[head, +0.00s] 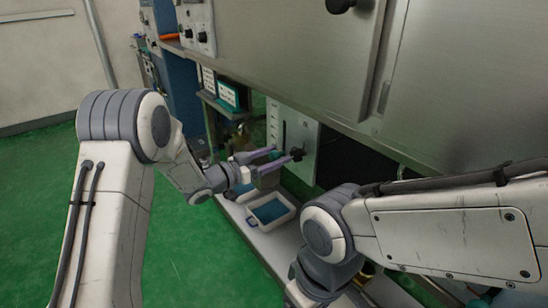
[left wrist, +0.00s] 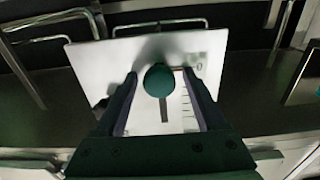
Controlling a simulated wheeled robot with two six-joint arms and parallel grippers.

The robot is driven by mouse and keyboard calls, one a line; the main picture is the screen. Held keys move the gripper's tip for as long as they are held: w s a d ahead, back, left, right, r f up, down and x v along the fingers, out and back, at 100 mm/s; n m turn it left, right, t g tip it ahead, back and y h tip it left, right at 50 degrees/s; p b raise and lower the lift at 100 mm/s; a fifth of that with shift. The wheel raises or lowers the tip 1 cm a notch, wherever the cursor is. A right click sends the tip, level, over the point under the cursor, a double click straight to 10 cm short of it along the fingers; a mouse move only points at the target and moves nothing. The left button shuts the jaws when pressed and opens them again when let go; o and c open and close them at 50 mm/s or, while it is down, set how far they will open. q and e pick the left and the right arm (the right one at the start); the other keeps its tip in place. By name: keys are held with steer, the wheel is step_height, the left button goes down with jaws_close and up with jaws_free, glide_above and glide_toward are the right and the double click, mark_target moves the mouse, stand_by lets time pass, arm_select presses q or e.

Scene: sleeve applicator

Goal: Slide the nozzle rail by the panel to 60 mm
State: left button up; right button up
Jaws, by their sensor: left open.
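The white panel (head: 302,130) stands upright under the steel cabinet in the head view. In the left wrist view the panel (left wrist: 98,62) shows a dark vertical slot (left wrist: 164,110) with scale marks to its right and a "0" near the top. A round green knob (left wrist: 158,80) sits in front of the slot. My left gripper (head: 284,154) is open at the panel. In the left wrist view its fingers (left wrist: 160,74) lie on both sides of the knob, with gaps visible. The rail setting cannot be read. My right gripper is out of view.
A white tray with a blue inside (head: 289,216) stands on the bench below my left gripper. The steel cabinet (head: 290,50) overhangs the panel. My right forearm crosses the right foreground. Green floor (head: 190,250) lies open at the left.

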arm_select(q)
jaws_close()
stand_by(1.4)
